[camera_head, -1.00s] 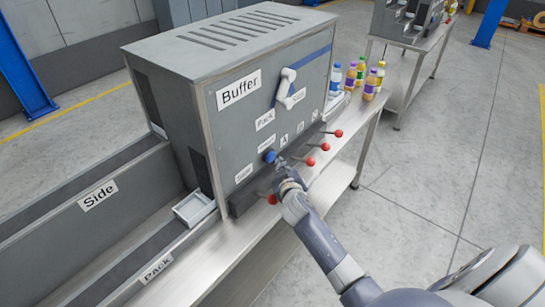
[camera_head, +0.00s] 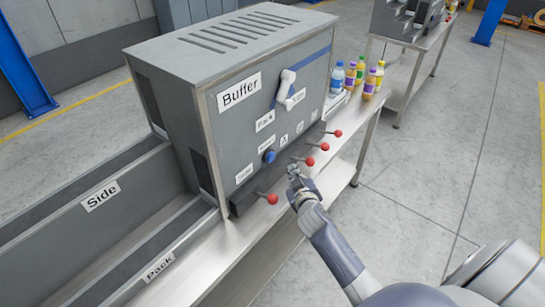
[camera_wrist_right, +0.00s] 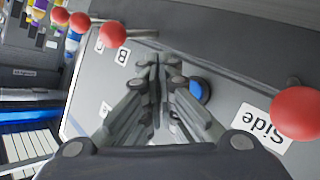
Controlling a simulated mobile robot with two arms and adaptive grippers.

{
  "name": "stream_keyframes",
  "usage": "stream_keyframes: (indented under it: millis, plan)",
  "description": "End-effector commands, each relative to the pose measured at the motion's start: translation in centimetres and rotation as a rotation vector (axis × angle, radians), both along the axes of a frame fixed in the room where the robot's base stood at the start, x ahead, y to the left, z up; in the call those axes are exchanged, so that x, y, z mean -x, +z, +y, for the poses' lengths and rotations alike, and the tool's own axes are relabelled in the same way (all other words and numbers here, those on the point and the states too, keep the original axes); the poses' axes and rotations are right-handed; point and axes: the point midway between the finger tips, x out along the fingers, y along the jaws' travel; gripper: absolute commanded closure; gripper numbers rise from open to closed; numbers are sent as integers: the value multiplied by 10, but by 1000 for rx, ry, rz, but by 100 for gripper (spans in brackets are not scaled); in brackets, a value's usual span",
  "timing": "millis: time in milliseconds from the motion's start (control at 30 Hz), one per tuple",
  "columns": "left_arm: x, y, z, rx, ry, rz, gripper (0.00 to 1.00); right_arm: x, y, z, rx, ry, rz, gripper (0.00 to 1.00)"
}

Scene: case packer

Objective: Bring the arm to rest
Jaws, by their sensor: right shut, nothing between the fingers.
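My right gripper (camera_head: 293,172) is shut and empty in the head view, in front of the grey machine labelled Buffer (camera_head: 222,121). It is apart from the blue round button (camera_head: 269,157) on the panel, to the right of and below it. In the right wrist view the closed fingers (camera_wrist_right: 158,68) point toward the panel, with the blue button (camera_wrist_right: 199,90) just right of them. My right arm reaches in from the lower right. My left gripper is not in view.
Red-knobbed levers (camera_head: 272,199) line the machine's lower front; one red knob (camera_wrist_right: 298,113) is close in the wrist view. A white handle (camera_head: 287,84) is on the panel. Several bottles (camera_head: 337,76) stand at the table's far end. The floor at right is clear.

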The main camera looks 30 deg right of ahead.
Motion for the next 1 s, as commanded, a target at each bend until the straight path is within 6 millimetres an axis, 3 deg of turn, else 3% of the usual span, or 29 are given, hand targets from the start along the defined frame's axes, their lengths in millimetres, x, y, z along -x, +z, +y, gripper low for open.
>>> stream_keyframes:
  millis: [433,567,667,1000]
  plan:
    - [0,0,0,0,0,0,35,0,0,0,0,0,0,100]
    - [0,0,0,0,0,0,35,12,-3,4,-17,-17,28,100]
    - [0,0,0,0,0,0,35,38,-11,14,-58,-46,96,100]
    - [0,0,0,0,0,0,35,185,-36,94,-271,-48,518,100]
